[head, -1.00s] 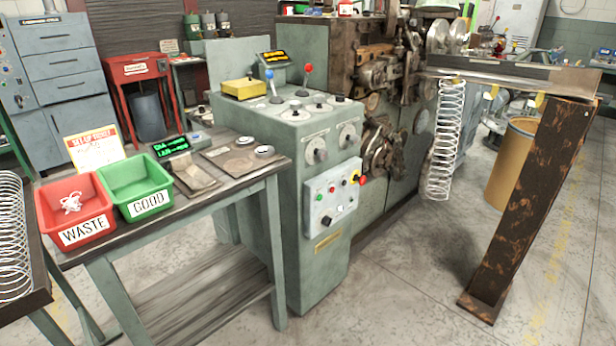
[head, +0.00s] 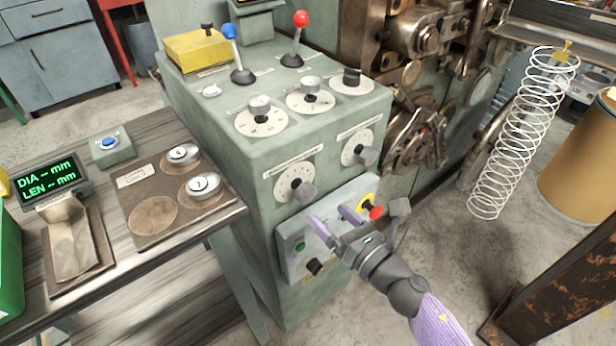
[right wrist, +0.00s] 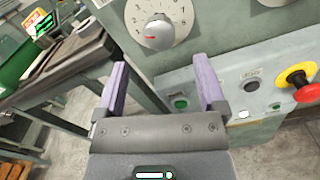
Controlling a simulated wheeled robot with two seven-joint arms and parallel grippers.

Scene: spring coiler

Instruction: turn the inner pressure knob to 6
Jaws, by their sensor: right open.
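Two dial knobs sit on the front face of the green cabinet: a left knob (head: 307,191) and a right knob (head: 368,156). Their labels are too small to read, so I cannot tell which is the inner pressure knob. My right gripper (head: 331,216) is open and empty in front of the cabinet, below and right of the left knob and apart from it. In the right wrist view the left knob (right wrist: 158,32) stands beyond and above the open fingers, with a red mark on its grey face. My left gripper is not in view.
A button panel (head: 292,262) with a red emergency button (head: 376,212) lies just below the knobs, close to my gripper. Three more dials and two levers (head: 230,34) stand on the cabinet top. A workbench (head: 120,270) stands at left. A spring (head: 520,135) hangs at right.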

